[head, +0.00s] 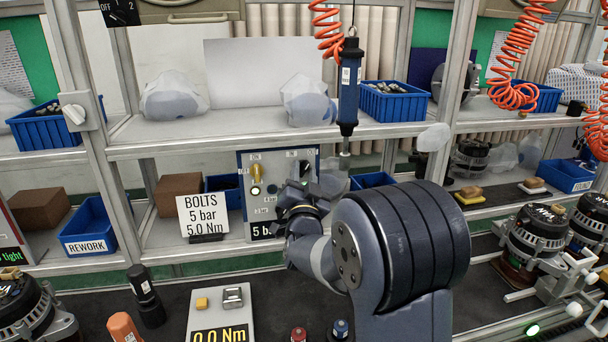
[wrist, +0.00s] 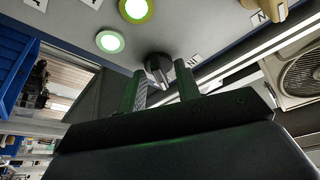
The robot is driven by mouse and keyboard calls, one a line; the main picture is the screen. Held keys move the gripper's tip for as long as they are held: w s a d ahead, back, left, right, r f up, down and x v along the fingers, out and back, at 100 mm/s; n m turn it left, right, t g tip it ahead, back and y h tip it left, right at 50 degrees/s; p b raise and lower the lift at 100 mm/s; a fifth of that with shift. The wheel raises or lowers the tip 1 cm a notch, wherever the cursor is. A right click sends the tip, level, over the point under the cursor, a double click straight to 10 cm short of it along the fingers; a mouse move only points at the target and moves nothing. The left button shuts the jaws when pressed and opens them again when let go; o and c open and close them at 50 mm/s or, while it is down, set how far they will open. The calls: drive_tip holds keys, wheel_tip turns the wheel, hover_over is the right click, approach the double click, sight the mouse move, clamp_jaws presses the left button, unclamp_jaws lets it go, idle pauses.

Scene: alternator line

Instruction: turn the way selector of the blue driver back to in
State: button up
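The blue driver (head: 349,88) hangs upright on an orange coil hose above the middle shelf. The grey control panel (head: 247,160) stands below and left of it. Its black way selector (head: 306,168) is at the upper right beside an IN label, partly hidden by my gripper (head: 300,194). In the wrist view the selector (wrist: 157,66) lies between and just beyond my two fingertips. The fingers are apart, with space visible around the knob; contact cannot be told. The knob's pale grip points down in that picture, and a small label (wrist: 195,60) lies to its right.
A yellow switch (head: 256,178) sits left on the same panel, under ON. Lit green lamps (wrist: 136,9) are near the selector. A BOLTS sign (head: 203,216) stands left of the panel. A shelf edge (head: 220,146) runs above; a blue bin (head: 373,180) is right.

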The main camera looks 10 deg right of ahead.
clamp_jaws()
drive_tip(key=shift+f+n+b, duration=0.1)
drive_tip(key=shift+n+b, duration=0.2)
drive_tip(key=shift+b, duration=0.25)
drive_tip(key=shift+d+f+n+t+y+b, duration=0.15)
drive_tip(key=shift+n+t+y+b, duration=0.15)
drive_tip(key=shift+n+y+b, duration=0.55)
drive_tip(key=n+y+b, duration=0.1)
drive_tip(key=n+b, duration=0.2)
drive_tip(key=b, duration=0.1)
drive_tip(key=shift+f+b, duration=0.15)
drive_tip(key=shift+b, duration=0.15)
drive_tip(key=shift+d+r+n+y+b, duration=0.15)
drive_tip(key=shift+n+y+b, duration=0.85)
drive_tip(key=shift+n, duration=1)
drive_tip(key=shift+r+n+y+b, duration=0.15)
drive_tip(key=shift+n+y+b, duration=0.85)
drive_tip(key=shift+n, duration=1.05)
drive_tip(key=shift+d+r+n+y+b, duration=0.15)
drive_tip(key=shift+n+y+b, duration=0.85)
drive_tip(key=shift+n, duration=1)
drive_tip(key=shift+a+y, duration=0.1)
drive_tip(key=shift+y, duration=0.15)
drive_tip(key=shift+o, duration=0.2)
unclamp_jaws()
